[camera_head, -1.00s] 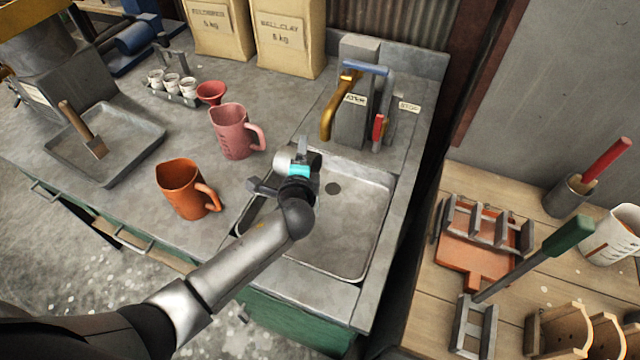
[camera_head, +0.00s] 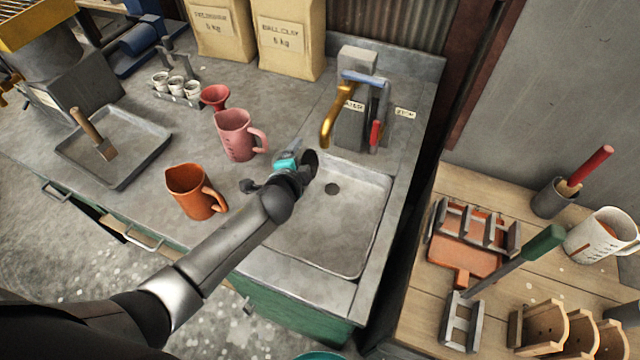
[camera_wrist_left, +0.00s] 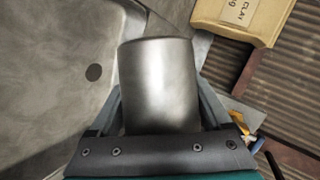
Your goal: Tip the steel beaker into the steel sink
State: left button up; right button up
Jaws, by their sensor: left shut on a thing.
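My left gripper (camera_head: 292,172) is shut on the steel beaker (camera_wrist_left: 158,85), which fills the middle of the left wrist view between the fingers. In the head view a dark round end of the beaker (camera_head: 311,161) faces right, so the beaker lies tilted on its side. It is held above the left part of the steel sink (camera_head: 345,232). The sink's drain also shows in the left wrist view (camera_wrist_left: 94,72). Whether anything is flowing out of the beaker cannot be seen. My right gripper is not in view.
A pink jug (camera_head: 236,137) and an orange jug (camera_head: 193,192) stand left of the sink. A brass tap (camera_head: 331,122) rises behind it. A wooden bench (camera_head: 480,300) with tools is at right.

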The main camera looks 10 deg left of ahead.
pick_arm(q)
jog(key=n+h+p, duration=0.1)
jog(key=p, duration=0.2)
jog(key=shift+r+g, duration=0.3)
jog(key=shift+r, duration=0.1)
jog(key=shift+n+h, duration=0.4)
jog(key=shift+d+n+h+p, duration=0.1)
jog(key=shift+n+h+p, duration=0.3)
jog(key=shift+p, duration=0.2)
jog(key=shift+d, duration=0.1)
